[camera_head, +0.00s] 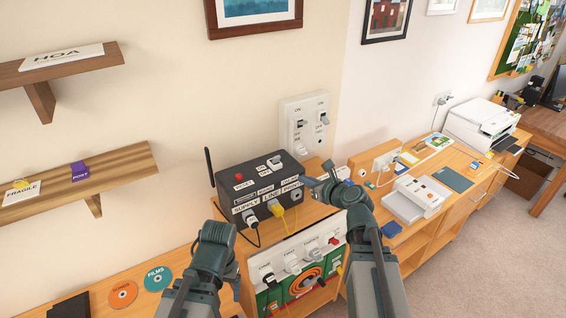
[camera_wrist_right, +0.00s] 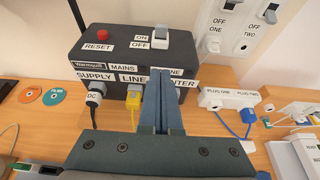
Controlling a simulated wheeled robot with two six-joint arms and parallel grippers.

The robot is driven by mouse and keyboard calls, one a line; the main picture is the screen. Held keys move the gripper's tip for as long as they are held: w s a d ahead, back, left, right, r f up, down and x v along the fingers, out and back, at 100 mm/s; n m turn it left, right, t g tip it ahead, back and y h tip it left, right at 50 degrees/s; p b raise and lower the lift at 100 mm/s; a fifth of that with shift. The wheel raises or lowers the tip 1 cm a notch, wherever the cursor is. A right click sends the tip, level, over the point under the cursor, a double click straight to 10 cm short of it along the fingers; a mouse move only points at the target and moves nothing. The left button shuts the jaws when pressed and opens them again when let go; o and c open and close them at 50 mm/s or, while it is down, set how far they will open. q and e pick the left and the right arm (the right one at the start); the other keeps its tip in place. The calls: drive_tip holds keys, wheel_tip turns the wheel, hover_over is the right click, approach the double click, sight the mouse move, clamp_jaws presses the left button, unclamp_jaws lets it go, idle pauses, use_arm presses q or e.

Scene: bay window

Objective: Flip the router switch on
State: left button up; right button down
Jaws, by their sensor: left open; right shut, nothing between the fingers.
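The router (camera_head: 247,188) is a black box with an antenna on the wooden cabinet. On its top are a red RESET button (camera_wrist_right: 103,34) and a white switch (camera_wrist_right: 160,31) with ON and OFF labels beside it; the switch also shows in the head view (camera_head: 274,163). I cannot tell surely which way it is set. My right gripper (camera_wrist_right: 160,78) is shut and empty, close to the router's front right, below the switch in the wrist view; it also shows in the head view (camera_head: 307,184). My left gripper (camera_head: 214,246) is left of and nearer than the router, its fingertips unclear.
Cables plug into the router's front, a yellow one (camera_head: 278,210) among them. A wall panel (camera_head: 305,121) with switches stands behind it. A power strip (camera_wrist_right: 230,99) lies to the right. A lower plug panel (camera_head: 298,259) is in front. Discs (camera_head: 158,279) lie left.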

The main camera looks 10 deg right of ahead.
idle(0.3)
drive_tip(key=b, duration=0.4)
approach(277, 161)
wheel_tip(277, 161, down, 4)
drive_tip(key=w, duration=0.2)
drive_tip(key=shift+w+a+r+p, duration=0.5)
drive_tip(key=shift+w+p, duration=0.05)
drive_tip(key=shift+w, duration=0.2)
drive_tip(key=shift+w+a+r+p, duration=0.45)
drive_tip(key=shift+w+r+p, duration=0.1)
drive_tip(key=shift+w, duration=0.2)
